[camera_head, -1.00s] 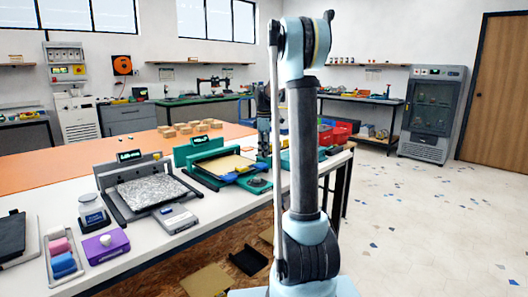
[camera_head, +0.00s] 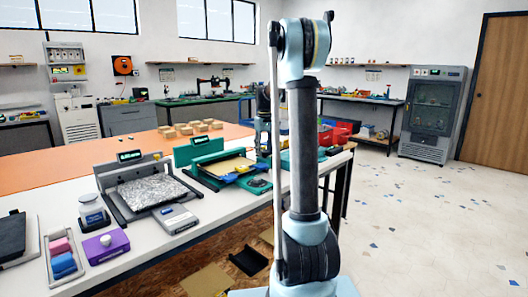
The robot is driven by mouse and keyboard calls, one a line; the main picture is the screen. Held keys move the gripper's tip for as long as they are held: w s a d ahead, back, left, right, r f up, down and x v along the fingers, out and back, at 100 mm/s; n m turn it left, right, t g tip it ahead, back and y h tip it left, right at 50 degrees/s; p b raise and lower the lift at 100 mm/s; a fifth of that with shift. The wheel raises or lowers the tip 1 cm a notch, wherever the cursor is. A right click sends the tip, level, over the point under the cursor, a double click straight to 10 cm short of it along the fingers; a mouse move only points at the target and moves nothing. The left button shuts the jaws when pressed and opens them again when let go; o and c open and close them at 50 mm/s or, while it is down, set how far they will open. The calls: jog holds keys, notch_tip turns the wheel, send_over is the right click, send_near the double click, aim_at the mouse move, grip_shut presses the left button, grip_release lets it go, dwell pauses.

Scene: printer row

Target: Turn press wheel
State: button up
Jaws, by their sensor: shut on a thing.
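The press (camera_head: 200,147) stands on the white bench, with a green upright back plate and a dark green bed holding a tan sheet and a yellow and blue piece. A dark round wheel (camera_head: 258,184) sits on a green base at its right front. My gripper (camera_head: 264,158) points down at the press's right side, partly hidden by my own arm. It is small and dark in the head view. It looks shut on the wheel, but the fingertips and their contact are not clear.
Left of the press stands a similar unit with a grey speckled slab (camera_head: 150,191). In front are a grey device (camera_head: 174,218), a purple block (camera_head: 106,246) and a tray of coloured blocks (camera_head: 47,263). Tan blocks (camera_head: 190,128) lie behind. Open floor lies to the right.

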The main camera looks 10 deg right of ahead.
aim_at(265, 151)
jog(key=m, duration=0.7)
jog(key=shift+w+d, duration=0.1)
jog(key=shift+d, duration=0.05)
jog(key=m, duration=0.6)
jog(key=shift+m, duration=0.4)
jog(key=m, duration=0.6)
jog(key=shift+s, duration=0.2)
jog(key=m, duration=0.7)
dwell(0.4)
jog(key=o, duration=1.1)
jog(key=shift+c, duration=0.2)
jog(key=shift+s+d, duration=0.1)
notch_tip(265, 151, up, 12)
